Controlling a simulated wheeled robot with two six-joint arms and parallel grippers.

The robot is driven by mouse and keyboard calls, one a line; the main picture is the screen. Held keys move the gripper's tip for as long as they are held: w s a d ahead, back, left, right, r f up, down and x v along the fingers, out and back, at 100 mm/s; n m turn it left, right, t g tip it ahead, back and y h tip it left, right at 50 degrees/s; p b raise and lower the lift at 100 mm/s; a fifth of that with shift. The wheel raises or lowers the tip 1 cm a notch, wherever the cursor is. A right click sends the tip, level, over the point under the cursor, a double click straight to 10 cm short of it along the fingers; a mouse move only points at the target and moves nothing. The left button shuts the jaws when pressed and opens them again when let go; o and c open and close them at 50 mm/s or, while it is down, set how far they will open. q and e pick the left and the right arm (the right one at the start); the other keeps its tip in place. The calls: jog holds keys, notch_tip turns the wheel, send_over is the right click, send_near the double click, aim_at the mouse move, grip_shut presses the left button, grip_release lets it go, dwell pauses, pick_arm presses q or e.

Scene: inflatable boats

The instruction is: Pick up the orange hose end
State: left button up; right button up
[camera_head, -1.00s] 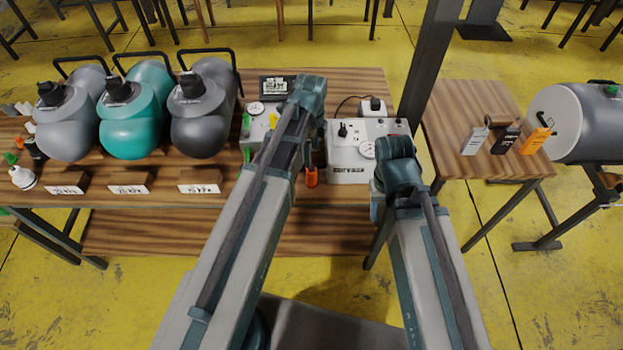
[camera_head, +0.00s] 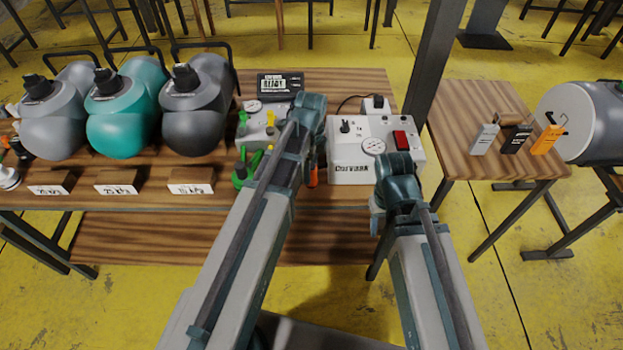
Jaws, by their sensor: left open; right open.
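An orange piece (camera_head: 313,176), probably the orange hose end, shows beside my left arm at the front of the wooden table. My arm hides part of it, so its full shape cannot be told. A green fitting (camera_head: 240,174) and yellow pieces lie just left of that arm. Both my arms reach forward from the bottom of the picture. Their bent joints and upper links hide what is beyond, and neither gripper's fingers can be made out.
Grey, teal and dark rounded boats (camera_head: 125,120) stand on the left with white labels in front. A white box (camera_head: 360,160) with gauge and red switch stands by my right arm. A dark post (camera_head: 436,70) rises behind. A side table (camera_head: 480,105) holds three tags.

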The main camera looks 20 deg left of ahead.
pick_arm(q)
notch_tip(320, 180, down, 3)
jog(key=shift+b, duration=1)
jog(key=shift+r, duration=0.1)
pick_arm(e)
notch_tip(320, 180, down, 3)
jog(key=shift+r, duration=0.1)
pick_arm(q)
jog(key=shift+c, duration=0.3)
grip_shut()
